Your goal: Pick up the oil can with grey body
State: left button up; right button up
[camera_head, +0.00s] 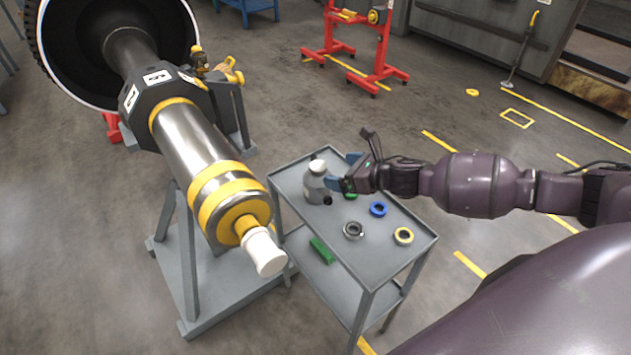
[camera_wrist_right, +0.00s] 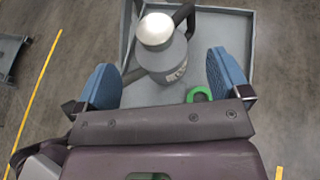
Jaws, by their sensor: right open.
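The oil can with a grey body (camera_head: 316,187) and a pale round cap stands upright on the top shelf of a grey cart (camera_head: 385,272), near its far left end. My right gripper (camera_head: 334,184) is just to the right of the can, its blue fingers pointing at it. In the right wrist view, the can (camera_wrist_right: 160,50) is ahead, between the lines of the two open blue fingers (camera_wrist_right: 164,80). A dark handle or spout curves out at its upper right. I cannot tell whether the fingers touch it. My left gripper is in neither view.
A green ring (camera_wrist_right: 198,94) lies close by the can. A blue ring (camera_head: 378,209), a grey ring (camera_head: 353,230) and a yellow ring (camera_head: 403,236) lie on the cart top. A large rotor shaft (camera_head: 190,142) on a grey stand is close on the left.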

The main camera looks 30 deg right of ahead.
aim_at(325, 170)
jog(key=shift+b+x, duration=0.5)
jog(key=shift+x, duration=3.45)
jog(key=shift+s+a+r, duration=0.1)
jog(key=shift+a, duration=0.1)
jog(key=shift+s, duration=0.1)
jog(key=c, duration=1.6)
